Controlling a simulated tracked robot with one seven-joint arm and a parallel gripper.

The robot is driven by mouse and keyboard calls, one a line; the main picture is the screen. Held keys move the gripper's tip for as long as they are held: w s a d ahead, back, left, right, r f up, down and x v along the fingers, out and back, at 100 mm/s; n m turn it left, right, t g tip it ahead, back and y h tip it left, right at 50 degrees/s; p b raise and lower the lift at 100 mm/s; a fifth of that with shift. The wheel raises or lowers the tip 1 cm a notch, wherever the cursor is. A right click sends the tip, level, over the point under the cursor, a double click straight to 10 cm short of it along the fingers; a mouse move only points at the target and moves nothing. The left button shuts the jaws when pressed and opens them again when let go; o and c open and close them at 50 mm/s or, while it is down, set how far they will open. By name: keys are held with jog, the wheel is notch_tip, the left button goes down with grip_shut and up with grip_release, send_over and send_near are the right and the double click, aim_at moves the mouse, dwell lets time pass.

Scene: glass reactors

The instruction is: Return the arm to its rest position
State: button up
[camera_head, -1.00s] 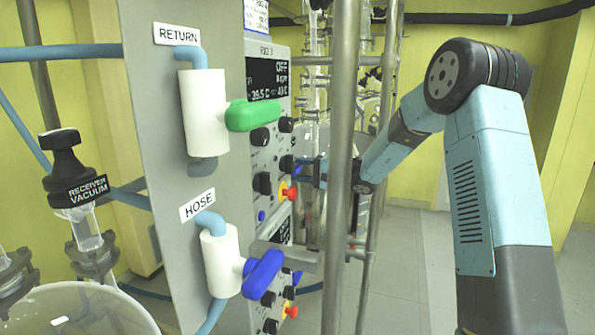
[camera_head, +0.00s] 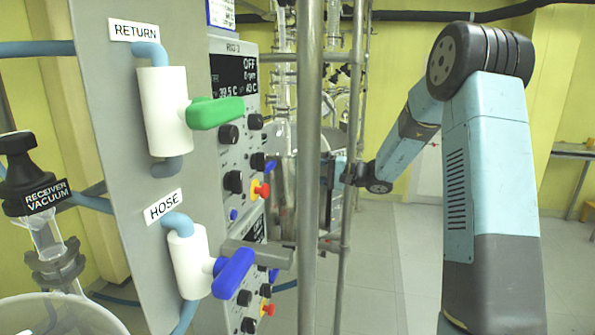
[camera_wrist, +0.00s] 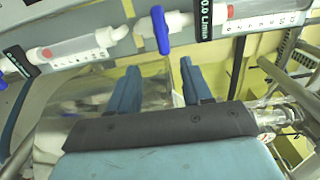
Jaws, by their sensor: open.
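My arm rises on the right of the head view and reaches back down toward a steel frame. My gripper (camera_head: 335,185) is partly hidden there by the steel posts. In the wrist view its two blue fingers (camera_wrist: 158,85) stand apart with a gap between them, and I see nothing held. Clear glassware (camera_wrist: 80,110) shows beyond and beside the fingers. Whether a finger touches it I cannot tell.
A thick steel post (camera_head: 311,150) and a thinner one stand close to my arm. A grey panel carries a green valve handle (camera_head: 215,113) and a blue one (camera_head: 234,272). The wrist view shows flow meters (camera_wrist: 75,48) and a blue tap (camera_wrist: 160,30). Open floor (camera_head: 390,260) lies right.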

jog(key=shift+s+d, duration=0.15)
jog(key=shift+d, duration=0.25)
jog(key=s+a+r+n+g+h, duration=0.15)
jog(key=s+h, duration=0.25)
jog(key=s, duration=0.7)
jog(key=s+a+r+n+g+h, duration=0.1)
jog(key=s+r+n+g+h, duration=0.15)
jog(key=s, duration=0.85)
jog(key=s+d+r+t+h, duration=0.1)
jog(key=s+d+h, duration=0.4)
jog(key=s, duration=0.4)
jog(key=s+d+r+t+h, duration=0.1)
jog(key=s+d+t+h, duration=0.1)
jog(key=s+d+h, duration=0.3)
jog(key=s+d, duration=0.3)
jog(key=s, duration=0.2)
jog(key=shift+s, duration=0.3)
jog(key=shift+h, duration=0.25)
